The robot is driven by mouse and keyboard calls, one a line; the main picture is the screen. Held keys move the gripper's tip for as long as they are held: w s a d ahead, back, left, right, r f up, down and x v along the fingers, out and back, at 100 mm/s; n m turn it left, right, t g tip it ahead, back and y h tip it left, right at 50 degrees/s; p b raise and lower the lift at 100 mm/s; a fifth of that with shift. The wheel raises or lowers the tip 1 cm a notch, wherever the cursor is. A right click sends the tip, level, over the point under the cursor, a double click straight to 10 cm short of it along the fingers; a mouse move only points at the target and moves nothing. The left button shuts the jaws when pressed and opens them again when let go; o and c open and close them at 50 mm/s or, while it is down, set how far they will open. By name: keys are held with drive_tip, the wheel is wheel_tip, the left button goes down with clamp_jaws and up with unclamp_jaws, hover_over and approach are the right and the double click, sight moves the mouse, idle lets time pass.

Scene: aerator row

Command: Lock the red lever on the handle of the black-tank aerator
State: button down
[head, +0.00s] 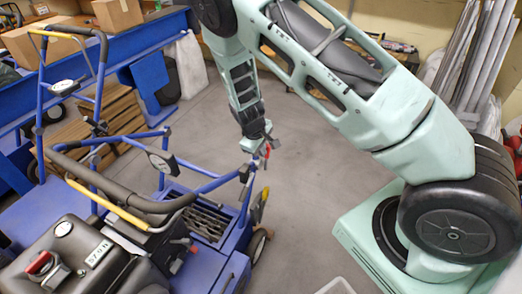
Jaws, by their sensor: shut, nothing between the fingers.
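The black-tank aerator fills the lower left of the head view, with a black tank (75,252) on a blue frame. Its handle (120,196) is a blue bar with a dark grip and a yellow bar alongside. A small red piece, seemingly the red lever (267,152), shows beside my gripper (256,148), near the right end of the blue tubing. My gripper points down there and is shut with nothing in it. Whether it touches the red piece, and how the lever is turned, is too small to tell.
A red knob (40,262) sits on the tank. Another blue aerator handle (98,85) stands behind at the left. Cardboard boxes (117,14) and wooden slats (125,115) lie farther back. Grey floor (310,180) is clear right of the machine.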

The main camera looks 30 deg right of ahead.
drive_tip(key=shift+w+d, duration=0.15)
drive_tip(key=shift+d, duration=0.05)
